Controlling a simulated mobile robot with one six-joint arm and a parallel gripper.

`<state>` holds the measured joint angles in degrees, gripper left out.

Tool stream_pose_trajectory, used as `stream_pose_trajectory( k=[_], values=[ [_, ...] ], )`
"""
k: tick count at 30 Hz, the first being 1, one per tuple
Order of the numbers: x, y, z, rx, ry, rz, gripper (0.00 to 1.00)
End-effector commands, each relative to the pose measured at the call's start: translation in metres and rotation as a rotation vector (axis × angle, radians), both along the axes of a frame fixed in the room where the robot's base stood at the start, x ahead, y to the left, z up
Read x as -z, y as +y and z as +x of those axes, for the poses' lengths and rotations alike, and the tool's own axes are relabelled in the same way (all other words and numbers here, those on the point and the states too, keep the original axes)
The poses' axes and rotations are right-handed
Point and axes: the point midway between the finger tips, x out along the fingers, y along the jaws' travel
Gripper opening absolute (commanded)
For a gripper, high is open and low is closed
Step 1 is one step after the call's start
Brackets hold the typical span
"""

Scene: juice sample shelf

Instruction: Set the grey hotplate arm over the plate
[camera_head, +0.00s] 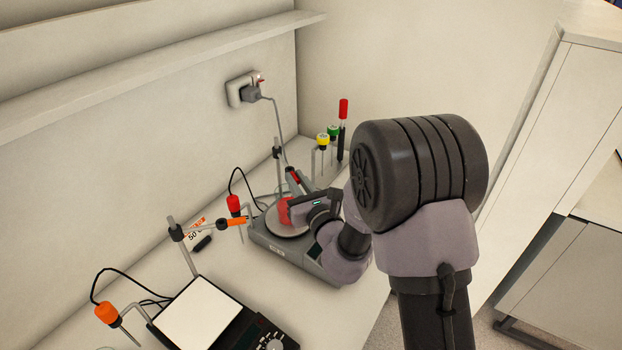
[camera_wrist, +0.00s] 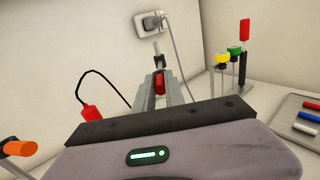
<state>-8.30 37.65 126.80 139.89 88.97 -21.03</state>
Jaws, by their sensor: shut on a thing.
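The grey hotplate (camera_head: 290,255) stands on the bench in the head view, with a pale round plate (camera_head: 284,230) on top. A red object (camera_head: 285,211) shows over the plate, partly behind my gripper. An upright rod with a dark clamp (camera_head: 277,152) stands behind the plate. My gripper (camera_head: 294,178) reaches in from the right, above the plate's back side. In the wrist view its jaws (camera_wrist: 160,88) are shut on a red piece (camera_wrist: 160,82) just in front of the clamp (camera_wrist: 158,62), seemingly the arm's grip. The arm's exact direction over the plate is hidden by my gripper.
A red-handled probe (camera_head: 234,204) with a black cable is left of the plate. An orange-tipped stand (camera_head: 236,221) and a dark device with a white top (camera_head: 198,312) are nearer. Yellow, green and red-topped tools (camera_head: 322,140) stand behind. A wall socket (camera_head: 243,90) is above.

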Motion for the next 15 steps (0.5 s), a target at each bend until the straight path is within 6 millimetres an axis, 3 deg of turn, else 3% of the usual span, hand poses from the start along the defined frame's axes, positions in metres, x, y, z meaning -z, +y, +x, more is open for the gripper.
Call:
stream_pose_trajectory(
  k=[13, 14, 15],
  values=[
    [-0.0058, 0.0044, 0.0019, -0.001, -0.013, 0.005, 0.00],
    [-0.0059, 0.0044, 0.0019, -0.001, -0.013, 0.005, 0.20],
    [-0.0059, 0.0043, 0.0020, -0.001, -0.013, 0.005, 0.28]
  ],
)
